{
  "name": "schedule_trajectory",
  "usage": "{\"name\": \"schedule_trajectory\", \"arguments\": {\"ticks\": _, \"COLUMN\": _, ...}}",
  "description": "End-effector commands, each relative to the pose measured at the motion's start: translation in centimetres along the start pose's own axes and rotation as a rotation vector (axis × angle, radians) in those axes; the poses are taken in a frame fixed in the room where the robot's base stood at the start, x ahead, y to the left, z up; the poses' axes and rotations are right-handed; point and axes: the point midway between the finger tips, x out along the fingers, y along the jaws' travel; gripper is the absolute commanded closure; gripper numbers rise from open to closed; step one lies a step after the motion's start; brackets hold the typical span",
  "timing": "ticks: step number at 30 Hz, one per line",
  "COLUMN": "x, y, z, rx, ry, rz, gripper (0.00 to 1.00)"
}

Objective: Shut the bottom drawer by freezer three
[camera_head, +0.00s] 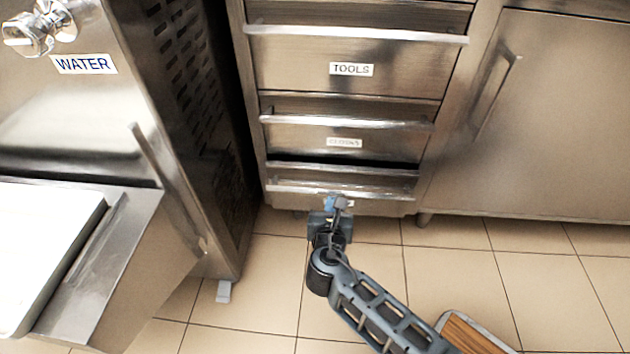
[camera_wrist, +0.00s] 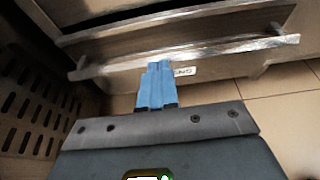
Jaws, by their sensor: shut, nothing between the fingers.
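The bottom drawer (camera_head: 385,188) is the lowest of the steel drawers in the head view and stands slightly open, with a dark gap above its front. Its long bar handle (camera_head: 295,187) runs across the front. In the wrist view the drawer front (camera_wrist: 225,67) and the bar handle (camera_wrist: 245,45) cross the upper part. My gripper (camera_head: 337,203) is shut and empty, with blue fingertips, in front of the drawer's middle just below the handle. In the wrist view my gripper (camera_wrist: 155,70) overlaps the drawer front and partly hides its label. I cannot tell whether the fingertips touch it.
Above are a drawer labelled TOOLS (camera_head: 350,69) and another labelled drawer (camera_head: 343,142), both shut. A steel machine labelled WATER (camera_head: 84,64) stands close on the left. A cabinet door (camera_head: 565,110) is on the right.

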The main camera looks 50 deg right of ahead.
Motion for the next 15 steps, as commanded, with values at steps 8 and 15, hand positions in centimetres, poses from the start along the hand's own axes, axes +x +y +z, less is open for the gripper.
{"name": "schedule_trajectory", "arguments": {"ticks": 8, "x": 0.9, "y": -0.8, "z": 0.0, "rx": -0.001, "ry": -0.026, "rz": -0.002, "gripper": 1.00}}
{"name": "schedule_trajectory", "arguments": {"ticks": 15, "x": 5.1, "y": -0.8, "z": -0.1, "rx": -0.001, "ry": -0.025, "rz": -0.003, "gripper": 1.00}}
